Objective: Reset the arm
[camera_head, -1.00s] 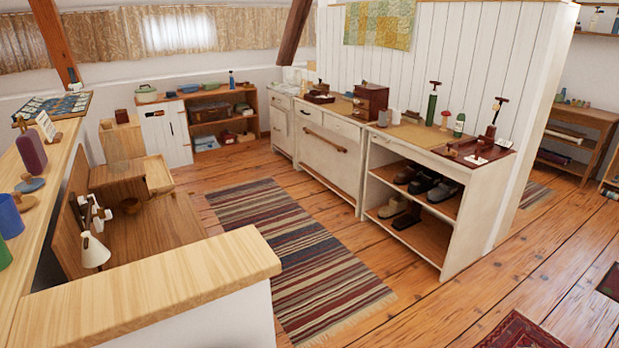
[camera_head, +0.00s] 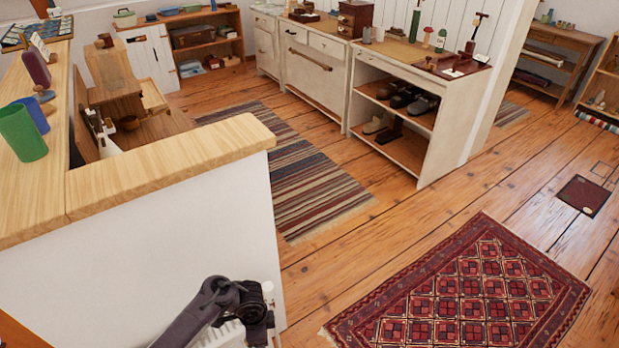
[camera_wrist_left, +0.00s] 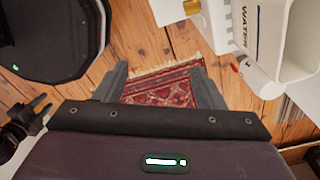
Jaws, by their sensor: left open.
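My left gripper (camera_wrist_left: 161,88) shows in the left wrist view. Its two grey fingers are spread apart, with nothing between them. The floor and part of the red patterned rug (camera_wrist_left: 158,86) lie below, beyond the fingers. In the head view a dark grey and white part of my arm comes in at the bottom edge, in front of the white half-wall; no fingers can be made out on it. My right gripper cannot be seen in either view.
A wood-topped white half-wall (camera_head: 170,165) stands close at left, with a green cup (camera_head: 22,132) and a blue cup (camera_head: 33,114) on its ledge. A white shelf unit (camera_head: 440,140) holds shoes. The striped rug (camera_head: 310,190) and the red rug (camera_head: 465,290) lie on open plank floor.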

